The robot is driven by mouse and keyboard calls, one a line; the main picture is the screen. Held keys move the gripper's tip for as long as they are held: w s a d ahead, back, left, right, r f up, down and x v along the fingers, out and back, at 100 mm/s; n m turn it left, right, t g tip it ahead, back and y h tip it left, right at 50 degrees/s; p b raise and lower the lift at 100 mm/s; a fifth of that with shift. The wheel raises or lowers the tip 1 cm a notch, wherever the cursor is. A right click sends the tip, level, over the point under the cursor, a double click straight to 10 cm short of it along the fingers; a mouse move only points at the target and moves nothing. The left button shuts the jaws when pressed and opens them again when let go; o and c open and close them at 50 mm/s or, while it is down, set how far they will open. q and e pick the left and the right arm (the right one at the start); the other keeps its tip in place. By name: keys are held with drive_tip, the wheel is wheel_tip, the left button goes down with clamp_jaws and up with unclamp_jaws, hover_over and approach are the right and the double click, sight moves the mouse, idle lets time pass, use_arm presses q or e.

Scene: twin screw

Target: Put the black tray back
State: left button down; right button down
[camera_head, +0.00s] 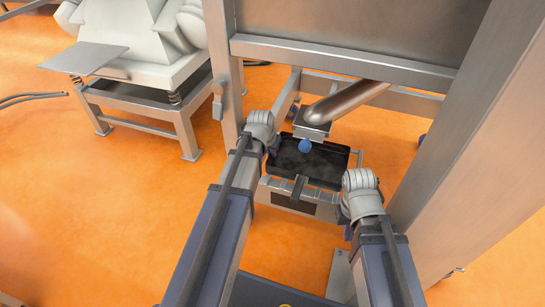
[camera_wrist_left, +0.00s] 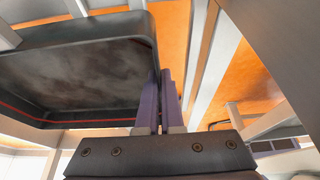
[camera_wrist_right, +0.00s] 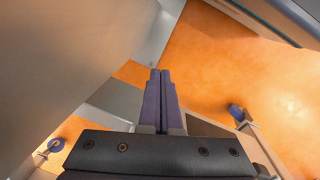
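The black tray (camera_head: 318,172) is below the slanted metal chute, over a low metal frame. It looks level, with dark material on its floor. My left gripper (camera_head: 271,152) is at the tray's left side. In the left wrist view its fingers (camera_wrist_left: 161,92) are close together, one on each side of the tray's rim (camera_wrist_left: 154,52), so it looks shut on that wall. My right gripper (camera_head: 348,232) is to the right of and nearer than the tray, pointing down. In the right wrist view its fingers (camera_wrist_right: 160,95) are together with nothing between them.
A tall steel post (camera_head: 226,70) and a wide steel panel (camera_head: 470,150) flank the space.

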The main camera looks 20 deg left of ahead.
use_arm(q)
drive_tip(key=shift+r, duration=0.1)
drive_tip(key=shift+f, duration=0.25)
drive_tip(key=c, duration=1.1)
unclamp_jaws()
drive_tip(key=shift+r, duration=0.1)
drive_tip(key=shift+o, duration=0.2)
drive_tip(key=p+v, duration=1.1)
drive_tip(key=v, duration=0.1)
drive_tip(key=shift+r, duration=0.2)
